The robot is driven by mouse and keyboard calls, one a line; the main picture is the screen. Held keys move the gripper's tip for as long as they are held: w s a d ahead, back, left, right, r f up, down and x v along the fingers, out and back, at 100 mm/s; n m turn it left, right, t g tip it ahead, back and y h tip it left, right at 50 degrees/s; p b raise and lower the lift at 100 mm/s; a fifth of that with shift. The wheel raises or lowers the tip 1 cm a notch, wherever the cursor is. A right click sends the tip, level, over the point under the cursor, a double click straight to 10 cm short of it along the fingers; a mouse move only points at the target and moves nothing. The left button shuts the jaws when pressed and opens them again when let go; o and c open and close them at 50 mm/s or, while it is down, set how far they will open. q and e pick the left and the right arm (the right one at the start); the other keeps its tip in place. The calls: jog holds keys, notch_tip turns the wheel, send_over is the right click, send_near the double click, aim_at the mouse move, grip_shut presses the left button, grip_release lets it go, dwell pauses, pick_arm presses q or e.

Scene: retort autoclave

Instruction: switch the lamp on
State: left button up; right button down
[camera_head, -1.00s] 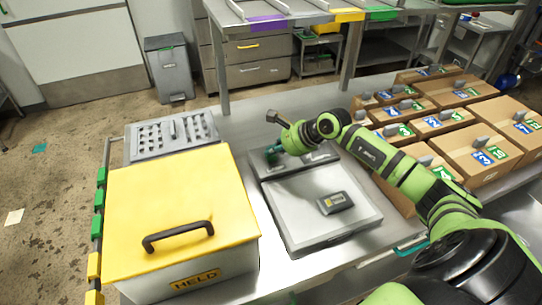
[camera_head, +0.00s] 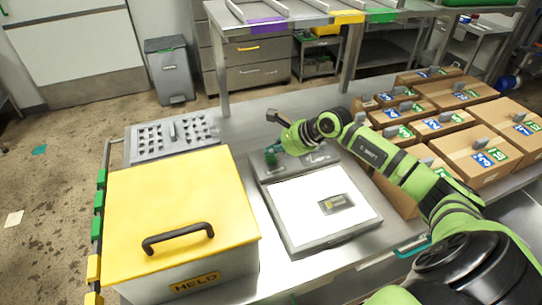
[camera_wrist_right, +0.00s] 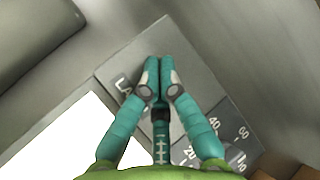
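The lamp is a flat light box (camera_head: 300,218) on the steel table, and its panel glows bright white. A small pouch-like item (camera_head: 336,204) with a yellowish patch lies on the lit panel. At the back of the box is a grey control strip (camera_head: 257,166), with lettering starting "LA" and a numbered dial in the right wrist view. My right gripper (camera_head: 273,153) is over the left part of this strip. In the right wrist view its teal fingers (camera_wrist_right: 157,72) are together, tips at the strip, covering whatever is under them. Nothing shows held. My left gripper is not in view.
A yellow-lidded box (camera_head: 175,205) marked HELD stands left of the light box. A perforated grey tray (camera_head: 172,136) lies behind it. Several cardboard boxes (camera_head: 482,155) with numbered labels fill the table's right side. A raised shelf (camera_head: 300,22) stands at the back.

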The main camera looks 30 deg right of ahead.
aim_at(273, 159)
jog(key=shift+r, duration=0.3)
notch_tip(273, 159, up, 6)
jog(key=p, duration=0.2)
dwell(0.5)
dwell(0.4)
